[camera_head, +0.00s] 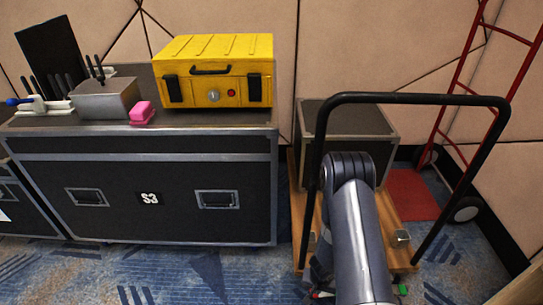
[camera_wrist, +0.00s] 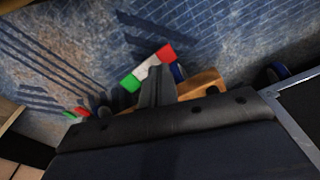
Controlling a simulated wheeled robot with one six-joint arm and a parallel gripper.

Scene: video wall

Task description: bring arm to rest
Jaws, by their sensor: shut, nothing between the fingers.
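My arm reaches forward and down from the bottom right of the head view, and its far end is hidden there. In the wrist view my gripper (camera_wrist: 157,72) shows as two dark fingers together, shut and empty, pointing away over the floor. Behind the fingertips is a green, white and red striped piece (camera_wrist: 128,82), partly covered by them. I cannot tell whether they touch it. A wooden trolley (camera_head: 400,232) with a black push handle (camera_head: 415,98) stands around and below my arm; its wood also shows in the wrist view (camera_wrist: 207,84).
A black flight case (camera_head: 150,180) stands left, bearing a yellow case (camera_head: 218,88), a metal box (camera_head: 104,100) and a pink item (camera_head: 142,112). A dark case (camera_head: 376,122) sits on the trolley. A red hand truck (camera_head: 462,100) leans right. Carpet (camera_head: 190,272) is clear in front.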

